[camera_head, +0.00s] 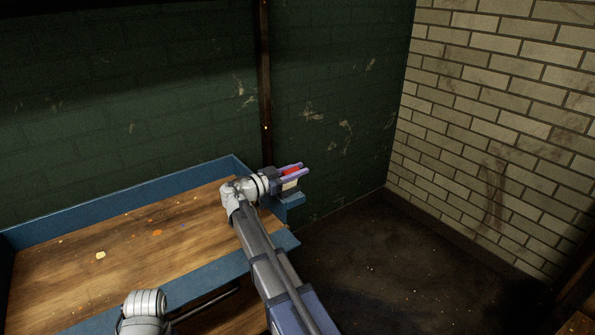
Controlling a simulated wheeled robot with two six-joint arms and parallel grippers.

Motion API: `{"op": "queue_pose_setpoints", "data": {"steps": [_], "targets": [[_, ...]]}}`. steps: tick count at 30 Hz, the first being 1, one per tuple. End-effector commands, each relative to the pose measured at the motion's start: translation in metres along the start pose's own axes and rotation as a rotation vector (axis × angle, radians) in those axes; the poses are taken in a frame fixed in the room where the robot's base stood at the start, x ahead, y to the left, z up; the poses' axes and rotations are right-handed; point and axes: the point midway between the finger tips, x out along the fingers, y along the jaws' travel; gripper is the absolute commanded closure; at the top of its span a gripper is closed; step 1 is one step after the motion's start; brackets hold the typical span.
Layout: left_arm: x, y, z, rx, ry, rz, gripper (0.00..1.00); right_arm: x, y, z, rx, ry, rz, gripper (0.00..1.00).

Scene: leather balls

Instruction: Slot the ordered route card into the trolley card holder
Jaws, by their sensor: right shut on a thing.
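My right gripper (302,169) is shut on a small red thing (291,171), perhaps the route card. Only a red strip shows between the purple fingers, so I cannot read it. The gripper points right, by the right end of the wooden-topped bench. A small pale patch (290,186) shows just below the fingers; I cannot tell whether it belongs to the held thing. I cannot make out a trolley or card holder for certain.
The bench (115,240) has a blue raised rim and scattered coloured specks on its top. A blue block-like part (291,199) is at its right corner. Dark floor (400,260) lies open to the right, before a pale brick wall (490,120). A green wall stands behind.

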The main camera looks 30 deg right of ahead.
Motion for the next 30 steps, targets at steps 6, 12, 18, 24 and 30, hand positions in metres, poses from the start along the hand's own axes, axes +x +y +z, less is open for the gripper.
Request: {"op": "queue_pose_setpoints", "data": {"steps": [6,12,18,24,30], "targets": [[-0.009,-0.001,0.001,0.000,0.000,0.000,0.00,0.000,-0.002,-0.009,0.000,0.000,0.000,1.00],[-0.016,-0.002,0.001,0.000,0.000,0.000,0.00,0.000,-0.003,-0.016,0.000,0.000,0.000,1.00],[-0.022,-0.002,0.001,0.000,0.000,0.000,0.00,0.000,-0.004,-0.022,0.000,0.000,0.000,1.00],[-0.029,-0.003,0.002,0.000,0.000,0.000,0.00,0.000,-0.005,-0.029,0.000,0.000,0.000,1.00],[-0.036,-0.004,0.002,0.000,0.000,0.000,0.00,0.000,-0.007,-0.035,0.000,0.000,0.000,1.00]]}}
